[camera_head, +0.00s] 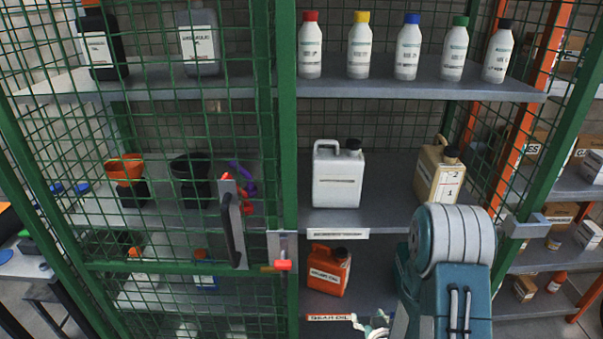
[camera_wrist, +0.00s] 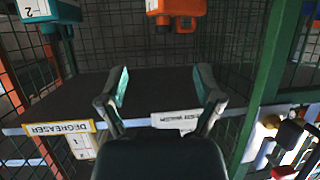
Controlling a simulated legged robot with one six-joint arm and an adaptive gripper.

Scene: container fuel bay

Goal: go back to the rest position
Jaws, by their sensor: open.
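My gripper (camera_wrist: 162,80) is open in the wrist view, its two fingers spread apart with nothing between them. Behind the fingers is a dark, bare stretch of shelf (camera_wrist: 150,95). In the head view my teal and white arm rises at the lower right, in front of the shelving. A small pale part at the bottom edge, left of the arm, looks like my gripper (camera_head: 371,326), mostly cut off and hidden. An orange can (camera_head: 326,271) stands on the shelf just above it. The wrist view appears upside down.
The green mesh cage (camera_head: 287,150) has a post and a latch (camera_head: 281,250) left of my arm. A white jug (camera_head: 338,175) and a beige jug (camera_head: 438,170) stand on the middle shelf.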

